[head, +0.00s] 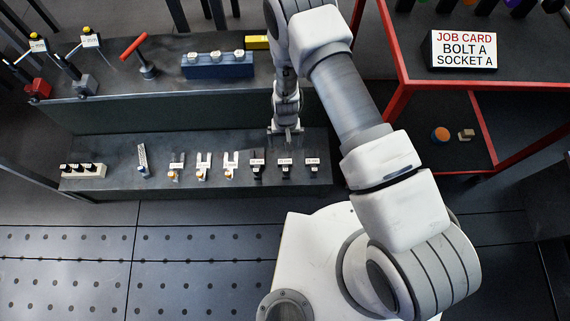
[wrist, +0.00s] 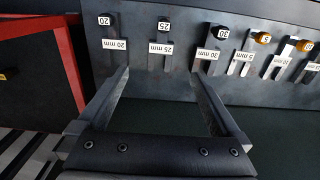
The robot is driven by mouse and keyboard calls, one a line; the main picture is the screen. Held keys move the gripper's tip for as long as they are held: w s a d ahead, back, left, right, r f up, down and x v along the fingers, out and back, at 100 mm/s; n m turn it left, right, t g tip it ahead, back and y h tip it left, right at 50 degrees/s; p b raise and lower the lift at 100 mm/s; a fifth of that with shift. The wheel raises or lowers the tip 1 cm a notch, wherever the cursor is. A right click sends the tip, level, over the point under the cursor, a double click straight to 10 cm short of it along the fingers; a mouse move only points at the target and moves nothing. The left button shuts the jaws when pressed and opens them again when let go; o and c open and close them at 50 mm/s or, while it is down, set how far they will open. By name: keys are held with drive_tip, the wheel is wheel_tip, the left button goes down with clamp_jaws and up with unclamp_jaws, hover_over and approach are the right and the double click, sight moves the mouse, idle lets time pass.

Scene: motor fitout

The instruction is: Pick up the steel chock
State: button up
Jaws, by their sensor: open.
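No piece is plainly marked as the steel chock, so I cannot tell which one it is. A row of small labelled pieces stands on the low front bench. The black-headed ones are marked 20 mm (wrist: 105,21), 25 mm (wrist: 163,28) and 30 mm (wrist: 220,33); orange-headed ones (wrist: 262,38) stand beside them. A grey slanted piece (head: 143,160) stands further left in the head view. My gripper (wrist: 160,74) is open and empty, its fingers spread either side of the 25 mm piece in the wrist view. In the head view my gripper (head: 287,131) hangs over the bench behind the row.
A pale block with black knobs (head: 82,170) lies at the bench's left end. The raised bench (head: 180,88) behind carries a blue block (head: 217,65) and a red-handled tool (head: 146,70). A red-framed table (head: 400,95) stands right, with a job card (head: 463,50).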

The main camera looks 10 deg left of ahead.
drive_tip(key=b, duration=0.4)
hover_over(285, 163)
drive_tip(key=f, duration=1)
drive_tip(key=shift+w, duration=0.3)
drive_tip(key=f, duration=0.1)
drive_tip(key=f+b, duration=0.1)
drive_tip(key=f, duration=0.1)
drive_tip(key=f+b, duration=0.1)
drive_tip(key=f, duration=0.1)
drive_tip(key=shift+s+f, duration=0.2)
drive_tip(key=shift+s, duration=0.05)
clamp_jaws()
drive_tip(key=shift+r, duration=0.1)
